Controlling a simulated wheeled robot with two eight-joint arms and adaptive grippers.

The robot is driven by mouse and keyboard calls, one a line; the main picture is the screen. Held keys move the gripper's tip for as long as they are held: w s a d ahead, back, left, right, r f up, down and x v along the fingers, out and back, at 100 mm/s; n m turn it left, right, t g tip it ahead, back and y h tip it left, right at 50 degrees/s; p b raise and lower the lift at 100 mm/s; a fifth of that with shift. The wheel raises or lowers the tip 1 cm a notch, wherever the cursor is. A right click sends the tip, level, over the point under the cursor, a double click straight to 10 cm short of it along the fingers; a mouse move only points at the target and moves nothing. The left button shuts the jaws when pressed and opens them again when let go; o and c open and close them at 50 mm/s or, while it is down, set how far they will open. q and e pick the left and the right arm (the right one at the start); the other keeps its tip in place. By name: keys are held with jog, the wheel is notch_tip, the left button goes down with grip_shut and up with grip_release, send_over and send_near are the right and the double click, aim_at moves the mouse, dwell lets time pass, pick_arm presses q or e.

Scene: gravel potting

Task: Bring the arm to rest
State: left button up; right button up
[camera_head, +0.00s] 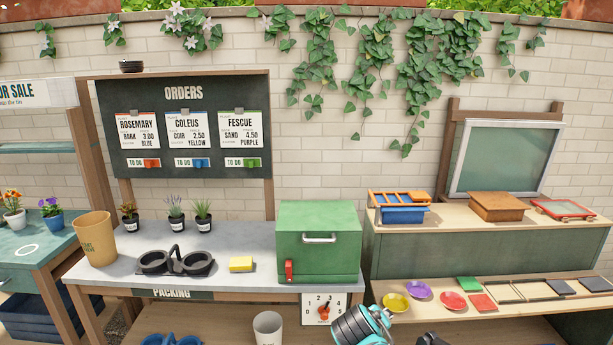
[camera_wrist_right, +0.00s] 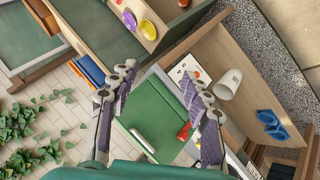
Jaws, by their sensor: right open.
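My right gripper (camera_wrist_right: 152,88) is open in the right wrist view. Its two grey padded fingers stand well apart with nothing held between them. The green box (camera_wrist_right: 155,118) with a silver handle shows beyond and between the fingers, apart from them. In the head view, part of my teal and grey right arm (camera_head: 362,326) shows at the bottom edge, in front of the bench. The right fingertips are not clearly visible there. My left gripper is in neither view.
The packing bench holds a tan pot (camera_head: 95,240), a black carrier (camera_head: 176,262), a yellow sponge (camera_head: 241,264), small potted plants and the green box. A white cup (camera_head: 268,328) stands below. Coloured saucers (camera_head: 395,302) lie on the right shelf, under a blue tray (camera_head: 403,214).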

jog(key=s+d+f+m+y, duration=0.1)
jog(key=s+f+m+y, duration=0.1)
jog(key=s, duration=0.8)
jog(key=s+f+m+g+y, duration=0.1)
jog(key=s+f+m+y, duration=0.1)
jog(key=s, duration=0.9)
notch_tip(320, 180, down, 2)
jog(key=shift+d+f+m, duration=0.1)
jog(key=shift+d+m, duration=0.25)
jog(key=shift+m, duration=0.25)
